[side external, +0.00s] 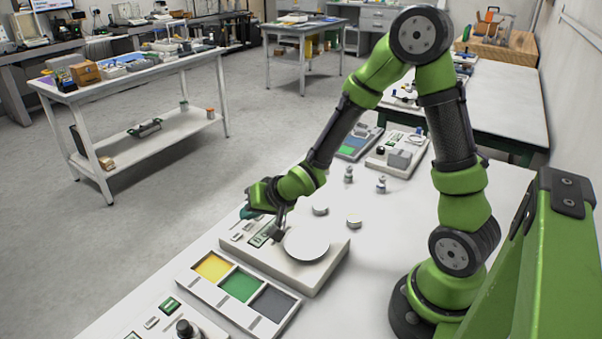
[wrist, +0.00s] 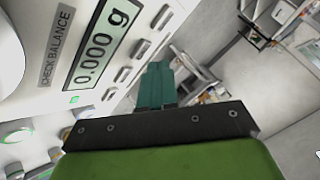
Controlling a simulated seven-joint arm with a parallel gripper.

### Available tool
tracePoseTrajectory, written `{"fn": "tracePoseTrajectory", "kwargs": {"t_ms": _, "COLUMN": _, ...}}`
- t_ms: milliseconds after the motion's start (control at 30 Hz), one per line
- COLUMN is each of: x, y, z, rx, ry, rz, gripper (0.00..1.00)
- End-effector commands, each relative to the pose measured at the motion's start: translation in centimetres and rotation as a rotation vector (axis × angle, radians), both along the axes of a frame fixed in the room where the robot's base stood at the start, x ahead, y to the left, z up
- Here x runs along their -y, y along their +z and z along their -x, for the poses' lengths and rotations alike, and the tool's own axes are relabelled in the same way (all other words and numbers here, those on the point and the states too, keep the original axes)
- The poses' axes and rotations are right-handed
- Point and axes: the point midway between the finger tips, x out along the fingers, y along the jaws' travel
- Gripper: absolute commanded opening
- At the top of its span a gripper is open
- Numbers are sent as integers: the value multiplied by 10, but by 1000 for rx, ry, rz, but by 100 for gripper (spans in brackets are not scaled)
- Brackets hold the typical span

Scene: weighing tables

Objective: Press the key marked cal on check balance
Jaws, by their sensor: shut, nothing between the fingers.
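The check balance (side external: 325,263) is a pale box on the near table with a round pan (side external: 306,243). In the wrist view its label (wrist: 57,45) reads CHECK BALANCE, and its display (wrist: 103,42) reads 0.000 g. A row of small grey keys (wrist: 142,48) runs beside the display; I cannot read their markings, so I cannot tell which is cal. My gripper (side external: 247,213) has teal fingers, shut and empty, at the balance's key side. The fingers also show in the wrist view (wrist: 156,82), near the row of keys; I see no clear contact.
A tray with yellow, green and grey panels (side external: 222,293) lies in front of the balance. Small metal weights (side external: 381,185) and round pieces (side external: 354,221) stand behind it. Another instrument (side external: 400,155) stands farther back. The table's left edge is close to the balance.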

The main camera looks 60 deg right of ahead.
Motion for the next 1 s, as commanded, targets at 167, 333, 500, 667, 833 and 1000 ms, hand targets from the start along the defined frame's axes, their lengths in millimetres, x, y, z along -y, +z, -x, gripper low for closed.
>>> {"fn": "tracePoseTrajectory", "kwargs": {"t_ms": 167, "x": 0, "y": 0, "z": 0, "rx": 0, "ry": 0, "rz": 0, "gripper": 0}}
{"fn": "tracePoseTrajectory", "kwargs": {"t_ms": 333, "x": 0, "y": 0, "z": 0, "rx": 0, "ry": 0, "rz": 0, "gripper": 0}}
{"fn": "tracePoseTrajectory", "kwargs": {"t_ms": 500, "x": 0, "y": 0, "z": 0, "rx": 0, "ry": 0, "rz": 0, "gripper": 0}}
{"fn": "tracePoseTrajectory", "kwargs": {"t_ms": 667, "x": 0, "y": -3, "z": 0, "rx": -1, "ry": -1, "rz": -1, "gripper": 0}}
{"fn": "tracePoseTrajectory", "kwargs": {"t_ms": 833, "x": 0, "y": -9, "z": 0, "rx": -1, "ry": -1, "rz": -1, "gripper": 0}}
{"fn": "tracePoseTrajectory", "kwargs": {"t_ms": 1000, "x": 0, "y": -9, "z": 0, "rx": 0, "ry": 0, "rz": 0, "gripper": 0}}
